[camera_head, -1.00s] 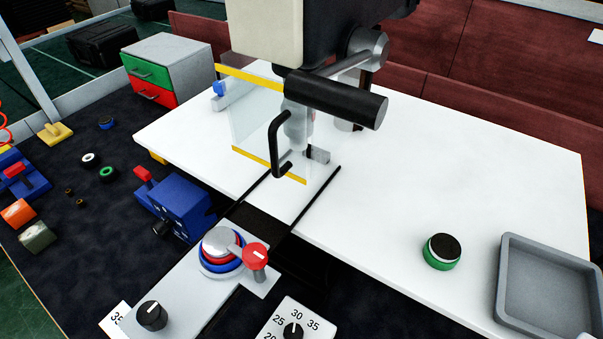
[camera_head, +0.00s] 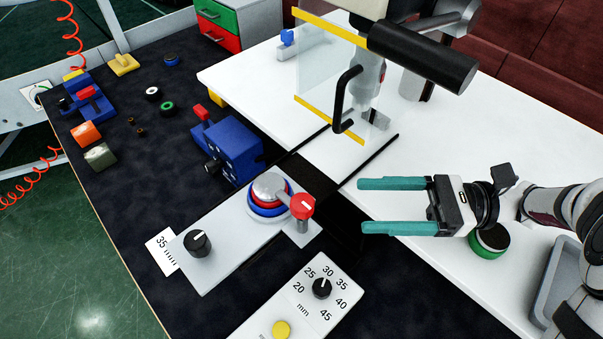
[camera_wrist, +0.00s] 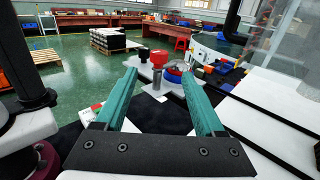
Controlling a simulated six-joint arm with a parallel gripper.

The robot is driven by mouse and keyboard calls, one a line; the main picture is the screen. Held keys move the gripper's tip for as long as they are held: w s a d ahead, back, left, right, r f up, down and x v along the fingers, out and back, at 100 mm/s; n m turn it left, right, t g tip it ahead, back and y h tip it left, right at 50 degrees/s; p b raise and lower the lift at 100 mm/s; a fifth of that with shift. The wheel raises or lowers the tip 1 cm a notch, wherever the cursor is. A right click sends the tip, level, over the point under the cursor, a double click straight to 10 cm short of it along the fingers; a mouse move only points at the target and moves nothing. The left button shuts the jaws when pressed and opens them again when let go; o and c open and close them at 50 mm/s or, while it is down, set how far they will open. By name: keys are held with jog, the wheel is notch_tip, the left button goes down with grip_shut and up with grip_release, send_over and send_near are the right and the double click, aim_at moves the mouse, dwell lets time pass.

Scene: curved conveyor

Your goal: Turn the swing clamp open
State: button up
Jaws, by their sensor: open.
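The swing clamp (camera_head: 268,187) has a silver round top over red and blue rings on a light grey plate. Its arm reaches to the right and ends in a red knob (camera_head: 303,205) above a small metal post. My gripper (camera_head: 362,206) is open and empty, to the right of the red knob and apart from it, its teal fingers pointing left. In the wrist view the red knob (camera_wrist: 160,59) shows ahead between the two fingers (camera_wrist: 160,90), with the red and blue rings (camera_wrist: 174,74) just right of it.
A blue block device (camera_head: 235,150) stands behind the clamp. A clear guard with a black handle (camera_head: 345,97) rises over the white table (camera_head: 455,130). A black knob (camera_head: 198,243) and a dial plate (camera_head: 315,288) lie in front. A green and black puck (camera_head: 489,242) and grey tray (camera_head: 551,285) are near my arm.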

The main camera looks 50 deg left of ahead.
aim_at(293, 201)
jog(key=x, duration=1.4)
jog(key=shift+d, duration=0.1)
jog(key=shift+f, duration=0.1)
grip_shut()
